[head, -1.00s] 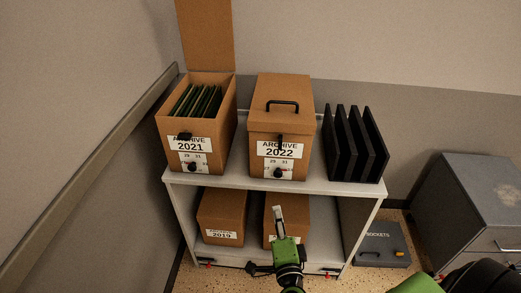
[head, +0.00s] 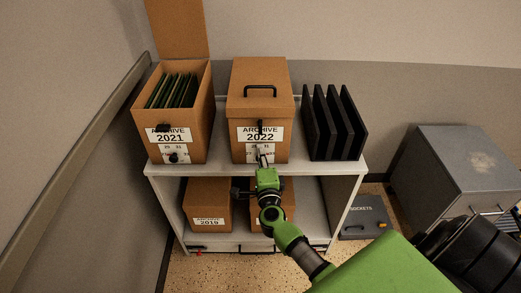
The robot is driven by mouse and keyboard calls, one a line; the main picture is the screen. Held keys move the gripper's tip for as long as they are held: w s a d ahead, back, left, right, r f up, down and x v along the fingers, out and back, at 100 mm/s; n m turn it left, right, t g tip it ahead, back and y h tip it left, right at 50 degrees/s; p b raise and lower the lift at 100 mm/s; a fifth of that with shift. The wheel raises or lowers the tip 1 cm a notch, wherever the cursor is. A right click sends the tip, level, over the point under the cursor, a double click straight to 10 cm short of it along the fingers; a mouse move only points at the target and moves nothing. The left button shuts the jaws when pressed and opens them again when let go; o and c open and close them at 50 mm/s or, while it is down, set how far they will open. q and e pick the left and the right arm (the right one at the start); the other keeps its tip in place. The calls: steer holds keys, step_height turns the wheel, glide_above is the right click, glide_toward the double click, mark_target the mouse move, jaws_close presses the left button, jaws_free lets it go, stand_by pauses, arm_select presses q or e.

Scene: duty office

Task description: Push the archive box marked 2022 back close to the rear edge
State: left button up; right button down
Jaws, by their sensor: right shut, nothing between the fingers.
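The archive box marked 2022 (head: 244,107) is a closed brown carton with a black handle on its lid. It stands upright on the top of the grey shelf unit (head: 325,169), its front face near the shelf's front edge. My right gripper (head: 262,158) is shut and empty, its tip in front of the lower part of the box's label. I cannot tell whether it touches the box. It hides part of the label and the box's lower front. My left gripper is not in view.
The open archive box 2021 (head: 187,133) with green folders stands to the left. A black file rack (head: 334,125) stands to the right. Brown boxes (head: 207,197) sit on the lower shelf. A sockets case (head: 361,217) and a grey cabinet (head: 440,182) stand at the right.

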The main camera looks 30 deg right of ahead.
mark_target(259, 143)
steer(key=shift+w+d, duration=0.2)
steer(key=shift+w, duration=0.25)
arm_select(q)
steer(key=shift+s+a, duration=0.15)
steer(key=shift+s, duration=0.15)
arm_select(e)
steer(key=x, duration=0.6)
steer(key=shift+w+d, duration=0.1)
steer(key=shift+w, duration=0.2)
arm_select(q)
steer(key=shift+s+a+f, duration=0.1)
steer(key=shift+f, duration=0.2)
arm_select(e)
steer(key=shift+s+r, duration=0.1)
